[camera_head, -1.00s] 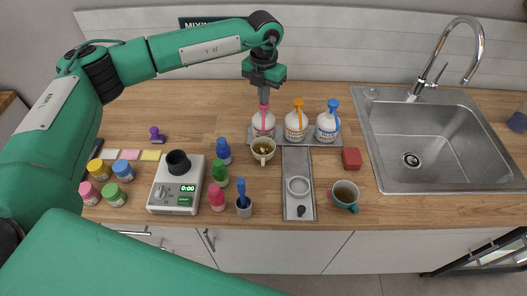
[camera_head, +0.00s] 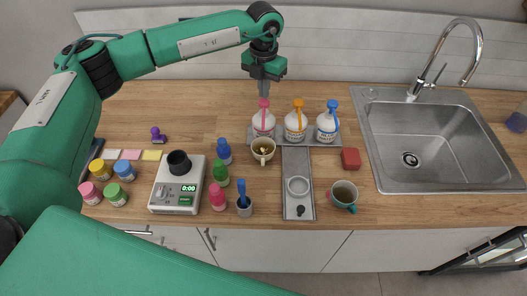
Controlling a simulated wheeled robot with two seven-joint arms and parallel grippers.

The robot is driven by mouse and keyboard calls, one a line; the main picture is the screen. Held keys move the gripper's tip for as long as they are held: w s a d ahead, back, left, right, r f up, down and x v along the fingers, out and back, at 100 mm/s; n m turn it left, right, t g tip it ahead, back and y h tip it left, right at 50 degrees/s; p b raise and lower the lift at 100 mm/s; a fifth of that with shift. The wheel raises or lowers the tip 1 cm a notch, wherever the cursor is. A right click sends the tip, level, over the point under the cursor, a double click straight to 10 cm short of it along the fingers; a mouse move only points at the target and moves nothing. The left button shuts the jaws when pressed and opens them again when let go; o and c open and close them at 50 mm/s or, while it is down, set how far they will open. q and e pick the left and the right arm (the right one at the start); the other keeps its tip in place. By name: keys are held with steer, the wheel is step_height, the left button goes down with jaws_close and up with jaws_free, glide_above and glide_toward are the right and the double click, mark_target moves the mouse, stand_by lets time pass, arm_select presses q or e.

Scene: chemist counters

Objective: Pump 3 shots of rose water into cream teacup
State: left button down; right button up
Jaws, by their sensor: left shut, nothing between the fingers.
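Three white pump bottles stand in a row on a grey tray (camera_head: 314,142): one with a pink pump (camera_head: 263,122), one with an orange pump (camera_head: 296,124), one with a blue pump (camera_head: 327,124). Their labels are too small to read. A cream teacup (camera_head: 263,150) with yellowish contents stands just in front of the pink-pump bottle, under its spout side. My left gripper (camera_head: 264,89) is shut and empty, pointing down just above the pink pump head. Whether it touches the pump head I cannot tell. My right gripper is not in view.
A scale (camera_head: 176,190) and several coloured jars are at left. The sink (camera_head: 430,145) is at right.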

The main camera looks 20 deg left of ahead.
arm_select(q)
step_height(320, 180, up, 6)
steer(key=p, duration=0.2)
stand_by(0.4)
stand_by(0.4)
